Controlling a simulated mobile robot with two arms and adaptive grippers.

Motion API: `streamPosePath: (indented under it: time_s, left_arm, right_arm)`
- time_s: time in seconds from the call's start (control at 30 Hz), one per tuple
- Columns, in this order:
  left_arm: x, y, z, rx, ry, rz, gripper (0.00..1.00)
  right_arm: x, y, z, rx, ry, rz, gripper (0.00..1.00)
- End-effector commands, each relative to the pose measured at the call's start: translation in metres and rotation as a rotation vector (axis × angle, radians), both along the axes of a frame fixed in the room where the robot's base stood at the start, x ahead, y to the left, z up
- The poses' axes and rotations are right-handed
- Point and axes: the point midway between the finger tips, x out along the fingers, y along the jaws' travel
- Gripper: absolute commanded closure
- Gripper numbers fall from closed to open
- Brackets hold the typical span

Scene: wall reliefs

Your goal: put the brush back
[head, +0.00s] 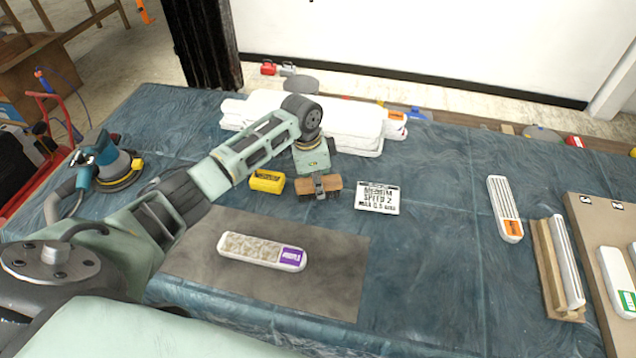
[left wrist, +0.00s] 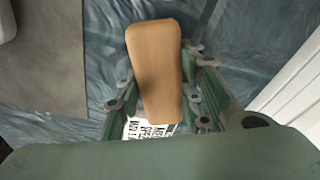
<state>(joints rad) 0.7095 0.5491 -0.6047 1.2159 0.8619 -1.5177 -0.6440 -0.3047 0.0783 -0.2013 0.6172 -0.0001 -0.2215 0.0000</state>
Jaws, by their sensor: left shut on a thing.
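The brush (head: 332,184) shows as a tan wooden block near the middle of the table in the head view. My left gripper (head: 318,182) is shut on the middle of it from above. In the left wrist view the brush's smooth wooden back (left wrist: 155,60) lies between the green fingers. My right gripper is in neither view.
A yellow block (head: 267,181) is just left of the brush, and a printed card (head: 378,198) lies to its right. A purple-labelled relief (head: 262,251) lies on the grey mat (head: 335,270). White stacked pieces (head: 355,122) stand behind; a sander (head: 105,160) is at left.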

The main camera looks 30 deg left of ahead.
Motion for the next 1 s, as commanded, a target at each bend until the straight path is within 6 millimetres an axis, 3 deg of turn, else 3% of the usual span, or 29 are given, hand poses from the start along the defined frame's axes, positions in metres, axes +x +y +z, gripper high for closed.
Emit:
streamPosePath:
  time_s: [0.47,0.5,0.7,1.0]
  left_arm:
    - [0.0004,0.0002,-0.0118,0.001,-0.002,0.000,0.86]
    - [0.0003,0.0003,-0.0119,0.001,-0.002,0.000,0.63]
    - [0.0003,0.0003,-0.0116,0.001,-0.002,0.000,0.46]
    - [0.0004,0.0003,-0.0105,0.001,-0.002,0.000,0.46]
  right_arm:
    - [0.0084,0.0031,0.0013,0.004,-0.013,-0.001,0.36]
    - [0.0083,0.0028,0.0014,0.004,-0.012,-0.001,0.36]
    - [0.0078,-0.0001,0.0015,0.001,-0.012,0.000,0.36]
    - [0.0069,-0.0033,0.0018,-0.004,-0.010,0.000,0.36]
